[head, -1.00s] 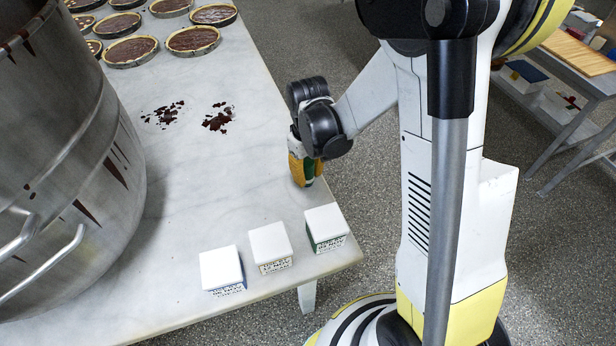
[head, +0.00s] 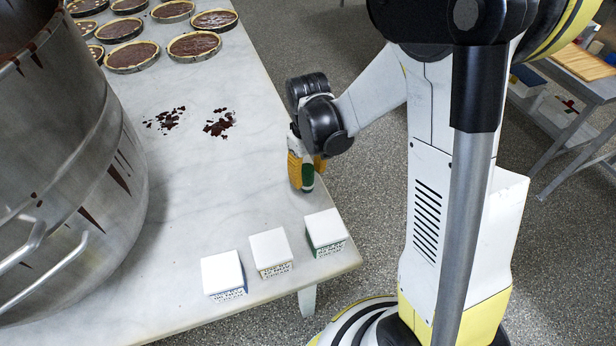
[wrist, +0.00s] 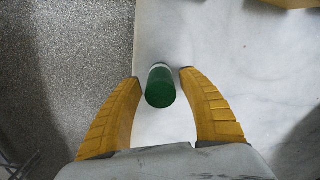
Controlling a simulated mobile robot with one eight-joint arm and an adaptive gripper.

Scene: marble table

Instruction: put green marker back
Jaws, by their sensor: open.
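The green marker (wrist: 160,88) is upright between the two yellow fingers in the wrist view, with its round green end toward the camera. In the head view its green body (head: 308,176) shows partly behind a finger, at the table's right edge. My gripper (head: 306,172) points down around it. In the wrist view my gripper (wrist: 160,76) is open, with a gap between the marker and each finger. The marker's lower end is mostly hidden.
Three white-topped cartons stand near the table's front corner: one with blue sides (head: 223,274), one with cream sides (head: 271,252) and one with green sides (head: 325,231). A large steel pot (head: 75,190) stands left. Chocolate crumbs and several tarts lie farther back.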

